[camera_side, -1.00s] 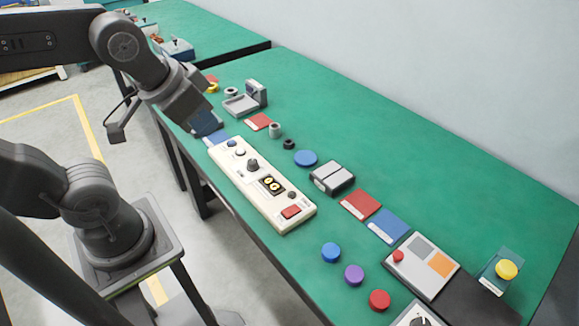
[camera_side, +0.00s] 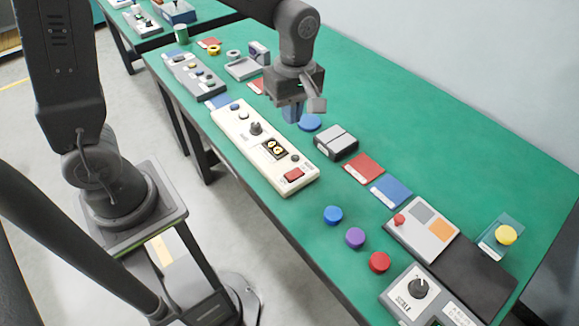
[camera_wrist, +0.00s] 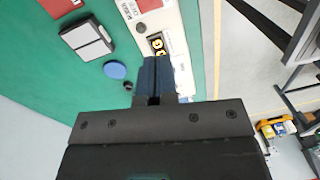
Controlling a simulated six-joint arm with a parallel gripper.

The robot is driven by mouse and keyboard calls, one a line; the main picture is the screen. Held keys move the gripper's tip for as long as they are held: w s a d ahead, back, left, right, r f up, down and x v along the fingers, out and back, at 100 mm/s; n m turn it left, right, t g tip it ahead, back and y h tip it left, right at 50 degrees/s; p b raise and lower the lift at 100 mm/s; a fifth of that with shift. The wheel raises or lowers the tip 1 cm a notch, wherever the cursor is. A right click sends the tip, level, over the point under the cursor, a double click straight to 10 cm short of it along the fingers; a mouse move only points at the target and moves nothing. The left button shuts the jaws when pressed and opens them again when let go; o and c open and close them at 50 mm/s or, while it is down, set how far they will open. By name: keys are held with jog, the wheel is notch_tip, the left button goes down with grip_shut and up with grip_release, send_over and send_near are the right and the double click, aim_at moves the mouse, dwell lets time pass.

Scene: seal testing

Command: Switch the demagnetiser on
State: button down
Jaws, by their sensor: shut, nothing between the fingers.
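A long cream control panel (camera_side: 240,128) lies along the front edge of the green table. It carries a black knob (camera_side: 256,128), a small display with yellow digits (camera_side: 274,149) and a red rocker switch (camera_side: 294,175) at its near end. I cannot read which device is the demagnetiser. My gripper (camera_side: 292,115) hangs above the table, just behind the panel's middle, fingers down, shut and empty. In the wrist view its blue fingers (camera_wrist: 155,78) cover part of the panel (camera_wrist: 178,40), and the red switch (camera_wrist: 150,4) shows at the top edge.
A grey control box (camera_side: 195,75) stands beyond the panel. A blue disc (camera_side: 310,122), a black-and-grey box (camera_side: 336,142) and red and blue cards lie behind it. Blue, purple and red buttons (camera_side: 355,238) stand nearer. A knob box (camera_side: 418,292) is at the near end.

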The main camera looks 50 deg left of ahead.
aim_at(288, 175)
jog(key=shift+w+d+f+n+g, duration=0.15)
jog(key=shift+w+f+n, duration=0.1)
jog(key=shift+f+n, duration=0.2)
jog(key=shift+w+d+f+n+g, duration=0.2)
jog(key=shift+f+n, duration=0.15)
jog(key=shift+f, duration=0.15)
jog(key=shift+a, duration=0.1)
jog(key=f, duration=0.4)
jog(key=s+f, duration=0.1)
jog(key=f, duration=0.9)
jog(key=shift+s, duration=0.35)
jog(key=shift+s+f, duration=0.15)
jog(key=shift+f, duration=0.1)
jog(key=shift+r, duration=0.1)
